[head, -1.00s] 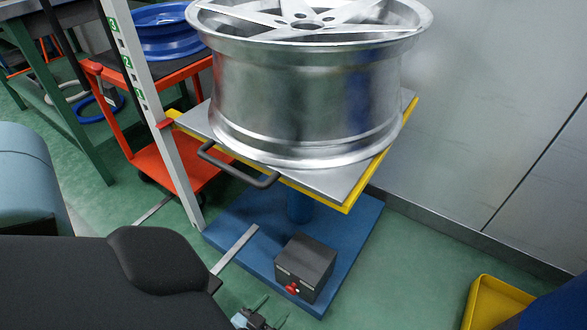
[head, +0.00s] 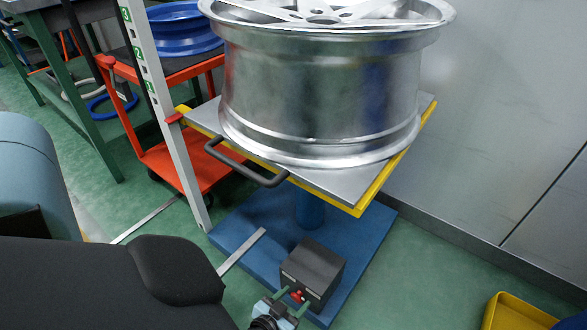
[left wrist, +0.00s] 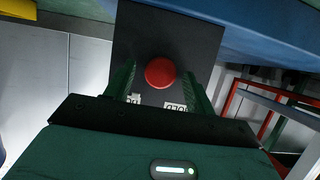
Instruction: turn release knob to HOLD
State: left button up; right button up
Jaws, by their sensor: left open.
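The red release knob (head: 297,297) sits on the front face of a dark box (head: 316,266) on the blue lift base. In the left wrist view the round red knob (left wrist: 160,72) shows between my fingers, with white labels on the box (left wrist: 204,50); the one at the right reads HOLD, the other is partly hidden. My left gripper (head: 289,300) is open, its green fingertips on either side of the knob. It also shows in the left wrist view (left wrist: 158,88). I cannot tell whether the fingers touch the knob. My right gripper is not in view.
A silver wheel (head: 320,90) rests on the lift table (head: 345,184) with a yellow edge and a dark handle (head: 245,163) above the box. An orange cart (head: 150,150) stands at the left. A yellow bin (head: 510,312) lies at the lower right.

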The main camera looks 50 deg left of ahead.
pick_arm(q)
jog(key=shift+c, duration=0.3)
jog(key=c, duration=0.9)
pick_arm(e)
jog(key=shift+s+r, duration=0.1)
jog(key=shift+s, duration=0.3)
